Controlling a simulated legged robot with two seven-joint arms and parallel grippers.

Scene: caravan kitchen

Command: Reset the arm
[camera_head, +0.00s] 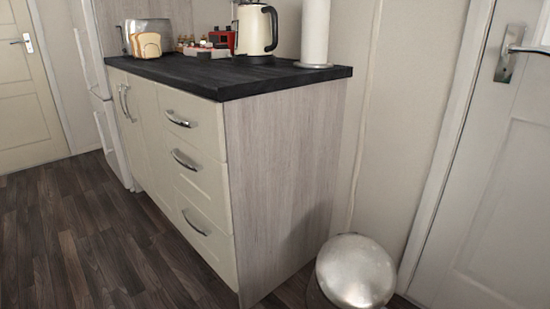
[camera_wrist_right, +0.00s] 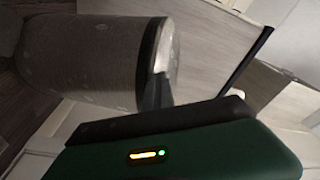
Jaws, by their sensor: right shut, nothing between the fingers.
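Neither of my grippers shows in the head view. In the right wrist view my right gripper (camera_wrist_right: 156,88) shows as a dark finger shape above its green body. It is shut and empty. It overlaps a metal bin (camera_wrist_right: 80,50) in the picture; I cannot tell how far apart they are. The same bin (camera_head: 355,270) stands on the floor at the lower right of the head view. My left gripper is in neither view.
A cabinet (camera_head: 280,180) with a black countertop (camera_head: 240,83) stands mid-view. On it are a toaster (camera_head: 150,27), bread (camera_head: 147,45), a kettle (camera_head: 257,30) and a paper roll (camera_head: 315,30). A door (camera_head: 490,200) is at right. The floor (camera_head: 80,240) at left is clear.

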